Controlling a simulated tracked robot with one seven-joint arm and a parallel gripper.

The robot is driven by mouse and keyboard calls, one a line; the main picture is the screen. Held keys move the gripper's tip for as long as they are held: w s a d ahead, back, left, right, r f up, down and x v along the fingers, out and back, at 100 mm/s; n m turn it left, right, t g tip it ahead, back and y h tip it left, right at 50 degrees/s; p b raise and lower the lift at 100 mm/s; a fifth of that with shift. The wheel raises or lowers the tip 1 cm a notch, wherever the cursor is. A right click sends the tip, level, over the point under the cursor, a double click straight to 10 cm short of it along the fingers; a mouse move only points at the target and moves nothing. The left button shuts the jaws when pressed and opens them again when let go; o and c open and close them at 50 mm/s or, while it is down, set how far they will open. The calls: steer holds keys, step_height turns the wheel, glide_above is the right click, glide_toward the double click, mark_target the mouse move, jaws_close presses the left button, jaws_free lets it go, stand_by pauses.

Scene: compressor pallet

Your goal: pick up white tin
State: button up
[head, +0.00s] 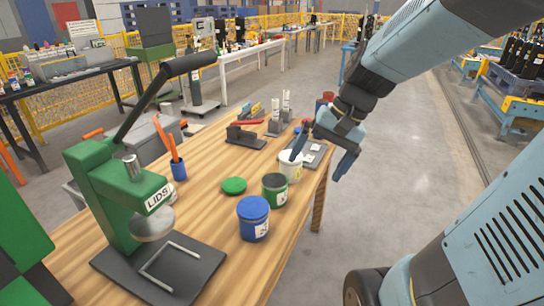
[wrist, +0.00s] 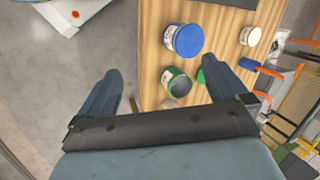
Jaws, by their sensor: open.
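The white tin (head: 291,168) stands upright on the wooden table near its right edge in the head view, behind the green tin (head: 274,191). My gripper (head: 321,160) is open and empty, to the right of the white tin. One finger overlaps the tin's rim in the picture; I cannot tell whether they touch. In the wrist view the fingers (wrist: 168,72) are spread apart, with the green tin (wrist: 178,84) seen between them. The white tin is mostly hidden there behind my gripper's body.
A blue tin (head: 253,218) stands in front of the green tin. A green lid (head: 233,185) lies to the left. A green lid press (head: 125,190) occupies the table's left. The floor (head: 405,160) right of the table is clear.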

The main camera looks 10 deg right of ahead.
steer(key=w+a+f+m+g+y, duration=0.1)
steer(key=w+a+f+m+y, duration=0.1)
steer(key=w+f+m+y, duration=0.35)
steer(key=m+t+y, duration=0.2)
steer(key=m+t, duration=1.2)
steer(key=m, duration=0.4)
glide_toward(291, 166)
steer(key=w+d+f, duration=0.1)
steer(key=d+f, duration=0.2)
steer(key=x, duration=1.3)
steer(key=shift+w+f, duration=0.15)
steer(key=shift+w, duration=0.25)
steer(key=shift+d, duration=0.1)
steer(key=c, duration=0.7)
steer(key=shift+c, duration=0.2)
